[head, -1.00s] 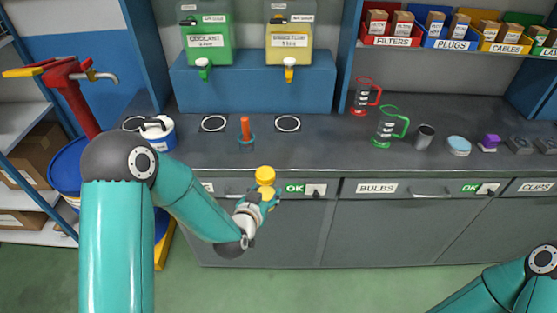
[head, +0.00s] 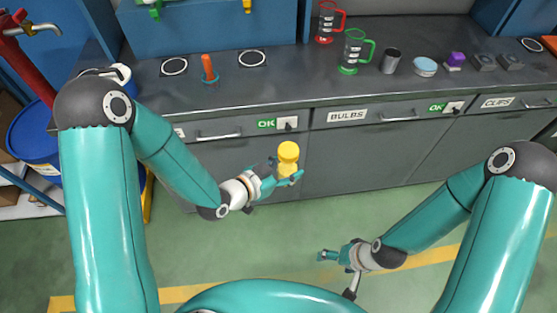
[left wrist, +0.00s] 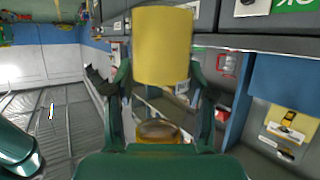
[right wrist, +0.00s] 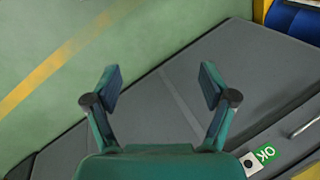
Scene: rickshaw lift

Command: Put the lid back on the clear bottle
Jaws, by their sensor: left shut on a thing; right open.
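My left gripper (head: 284,172) is shut on a yellow two-part thing (head: 288,153) and holds it upright in front of the drawers. In the left wrist view a plain yellow cylinder (left wrist: 163,45) stands above a rounded amber and yellow part (left wrist: 158,131). Background shows between these parts, so I cannot tell whether they are a clear bottle and its lid or whether they touch. My right gripper (head: 336,270) is open and empty, lower and to the right, over the floor; its open fingers also show in the right wrist view (right wrist: 161,77).
The dark counter (head: 290,88) bears an orange-handled tool (head: 208,67), a red-handled jug (head: 327,22), a green-handled jug (head: 353,52), a grey cup (head: 390,61) and a blue-white tub (head: 425,66). A blue drum (head: 33,150) stands left. Green floor in front is clear.

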